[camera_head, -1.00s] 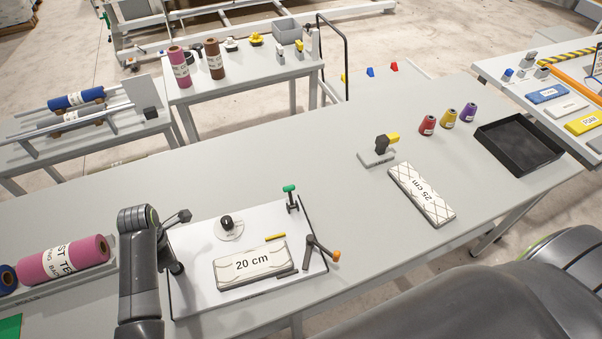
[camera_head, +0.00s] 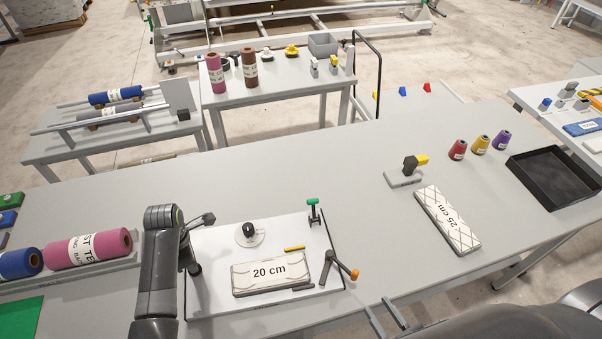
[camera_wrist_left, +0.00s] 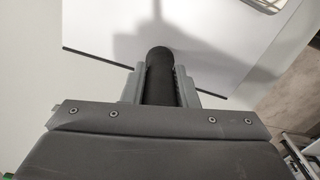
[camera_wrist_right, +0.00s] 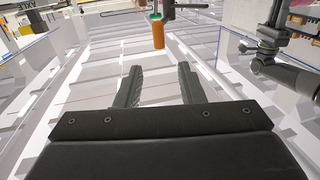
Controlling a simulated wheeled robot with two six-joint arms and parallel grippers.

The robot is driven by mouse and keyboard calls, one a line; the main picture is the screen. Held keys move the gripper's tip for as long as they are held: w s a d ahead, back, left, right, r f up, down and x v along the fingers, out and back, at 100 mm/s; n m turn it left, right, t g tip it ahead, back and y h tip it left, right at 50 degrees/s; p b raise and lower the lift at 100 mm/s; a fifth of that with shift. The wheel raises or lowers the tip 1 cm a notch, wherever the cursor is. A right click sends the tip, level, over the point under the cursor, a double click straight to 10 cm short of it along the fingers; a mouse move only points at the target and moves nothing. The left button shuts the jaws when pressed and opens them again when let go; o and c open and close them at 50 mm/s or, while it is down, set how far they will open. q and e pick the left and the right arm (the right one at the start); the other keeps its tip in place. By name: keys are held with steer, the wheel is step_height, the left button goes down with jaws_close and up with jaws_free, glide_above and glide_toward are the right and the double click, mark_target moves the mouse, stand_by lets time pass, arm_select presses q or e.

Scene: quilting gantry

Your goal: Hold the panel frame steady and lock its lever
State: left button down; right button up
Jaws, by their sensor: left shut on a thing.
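The panel frame (camera_head: 213,295) is a white board with dark side edges, lying flat on the grey table. My left gripper (camera_wrist_left: 160,88) is shut on a black upright handle (camera_wrist_left: 158,60) at the frame's left side. A lever (camera_head: 341,264) with an orange grip stands at the frame's right edge, angled outward. Its orange grip (camera_wrist_right: 158,36) also shows in the right wrist view, ahead of my fingers. My right gripper (camera_head: 385,317) is open and empty, in front of the lever and apart from it. A green-topped clamp (camera_head: 313,210) stands at the far right corner.
A "20 cm" template (camera_head: 271,273) and a round black knob (camera_head: 248,233) are on the frame. A "25 cm" template (camera_head: 447,220), a stand (camera_head: 405,178), thread cones (camera_head: 480,145) and a black tray (camera_head: 553,180) lie to the right. Fabric rolls (camera_head: 89,249) are at the left.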

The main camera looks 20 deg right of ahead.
mark_target(357, 276)
steer(key=w, duration=0.3)
steer(key=w+a, duration=0.1)
steer(key=w, duration=0.3)
steer(key=w+a, duration=0.1)
steer(key=w, duration=0.3)
steer(key=shift+f, duration=0.1)
steer(key=shift+s, duration=0.1)
jaws_close()
